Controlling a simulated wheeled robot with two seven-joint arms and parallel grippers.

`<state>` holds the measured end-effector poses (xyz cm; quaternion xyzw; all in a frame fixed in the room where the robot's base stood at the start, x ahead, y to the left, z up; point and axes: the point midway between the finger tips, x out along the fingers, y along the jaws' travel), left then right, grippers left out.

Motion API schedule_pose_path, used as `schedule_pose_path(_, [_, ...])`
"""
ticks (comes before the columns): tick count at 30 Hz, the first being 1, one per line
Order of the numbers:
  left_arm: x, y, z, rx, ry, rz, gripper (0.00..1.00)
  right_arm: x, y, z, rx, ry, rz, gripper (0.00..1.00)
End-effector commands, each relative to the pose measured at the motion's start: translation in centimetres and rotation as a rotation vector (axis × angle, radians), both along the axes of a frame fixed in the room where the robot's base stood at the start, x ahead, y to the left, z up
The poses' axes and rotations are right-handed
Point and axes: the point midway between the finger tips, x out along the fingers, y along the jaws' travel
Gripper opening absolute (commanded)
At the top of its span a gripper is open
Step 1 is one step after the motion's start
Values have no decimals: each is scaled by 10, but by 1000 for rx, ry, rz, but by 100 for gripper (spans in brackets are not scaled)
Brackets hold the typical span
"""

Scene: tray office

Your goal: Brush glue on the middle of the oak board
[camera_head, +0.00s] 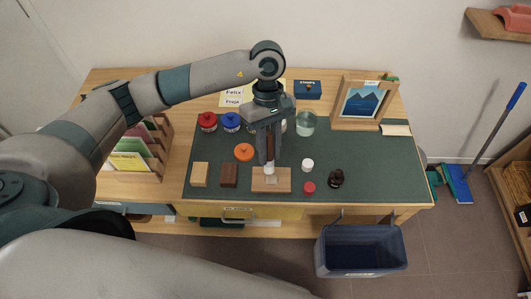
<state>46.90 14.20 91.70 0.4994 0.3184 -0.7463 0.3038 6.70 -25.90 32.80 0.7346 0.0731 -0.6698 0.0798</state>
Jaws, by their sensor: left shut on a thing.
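My left gripper (268,161) points down over the desk and is shut on a brush with a brown handle (270,144). The brush's pale tip (269,170) is at the middle of a tan wooden board (285,181) that lies flat near the desk's front edge. I cannot tell whether the tip touches the board. A small pale patch shows just below the tip. A lighter wood block (200,174) and a dark brown block (229,175) stand left of this board. My right gripper is out of view.
Red (207,122) and blue (231,122) jars, an orange-lidded pot (244,152) and a glass jar (306,124) stand behind. A white pot (308,165), red cap (309,187) and dark object (336,178) are right. A blue bin (361,249) stands in front.

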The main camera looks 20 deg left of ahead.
Motion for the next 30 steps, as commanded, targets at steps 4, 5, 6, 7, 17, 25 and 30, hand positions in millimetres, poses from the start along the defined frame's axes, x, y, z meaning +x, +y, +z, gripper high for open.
schedule_pose_path(4, [6, 1, 12, 2, -5, -71, 0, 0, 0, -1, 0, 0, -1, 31])
schedule_pose_path(5, [7, 1, 15, 2, -5, -95, 0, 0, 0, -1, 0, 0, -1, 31])
schedule_pose_path(6, [9, 2, 20, 3, -6, -127, 0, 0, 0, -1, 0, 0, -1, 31])
schedule_pose_path(7, [11, 3, 24, 4, -6, -155, 0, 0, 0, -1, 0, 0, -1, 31])
schedule_pose_path(17, [28, 21, 83, 6, -8, -537, 0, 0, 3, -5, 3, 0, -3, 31])
schedule_pose_path(25, [35, 46, 134, 6, -6, -809, 0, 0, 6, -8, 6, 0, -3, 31])
schedule_pose_path(30, [36, 57, 155, 3, -5, -909, 0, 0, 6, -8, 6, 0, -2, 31])
